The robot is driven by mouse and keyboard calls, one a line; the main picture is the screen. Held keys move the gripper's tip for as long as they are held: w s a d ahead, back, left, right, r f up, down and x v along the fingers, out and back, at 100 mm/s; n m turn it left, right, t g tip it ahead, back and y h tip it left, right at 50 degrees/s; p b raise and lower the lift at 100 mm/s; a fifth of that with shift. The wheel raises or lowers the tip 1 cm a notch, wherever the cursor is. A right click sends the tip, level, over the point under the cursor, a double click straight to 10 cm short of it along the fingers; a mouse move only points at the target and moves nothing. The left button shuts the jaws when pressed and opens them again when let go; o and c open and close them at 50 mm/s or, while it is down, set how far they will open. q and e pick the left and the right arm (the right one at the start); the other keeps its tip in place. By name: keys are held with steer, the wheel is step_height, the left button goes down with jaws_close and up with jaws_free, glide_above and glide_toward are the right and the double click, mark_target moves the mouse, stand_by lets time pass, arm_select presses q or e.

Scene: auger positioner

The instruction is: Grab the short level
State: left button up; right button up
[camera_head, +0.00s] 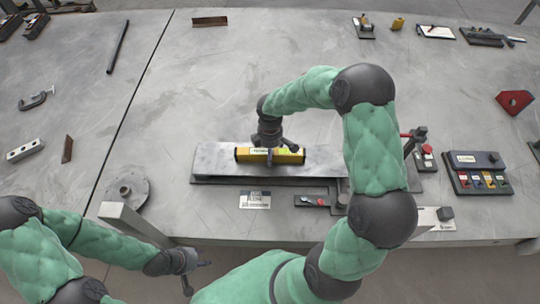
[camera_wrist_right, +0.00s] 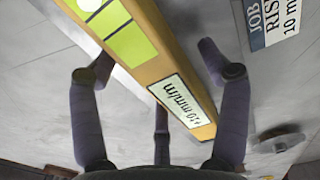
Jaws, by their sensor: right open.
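The short level is a yellow bar with a pale label (camera_head: 243,154), lying across a grey metal plate (camera_head: 215,160) in the middle of the table in the head view. My right gripper (camera_head: 272,146) is directly over its middle, its fingers partly hiding the level. In the right wrist view the level (camera_wrist_right: 150,50) runs diagonally between the spread fingers of the open right gripper (camera_wrist_right: 158,75). I cannot tell whether any finger touches it. My left gripper (camera_head: 196,274) is low at the front edge of the table, its fingers apart and empty, away from the level.
A label card (camera_head: 255,199) and a small dark tray (camera_head: 313,200) lie in front of the plate. A round flanged disc (camera_head: 127,192) is at left, a button box (camera_head: 478,173) at right. A clamp (camera_head: 37,99) and a dark bar (camera_head: 118,47) lie farther left.

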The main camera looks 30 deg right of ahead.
steer(key=shift+r, duration=0.1)
jaws_close()
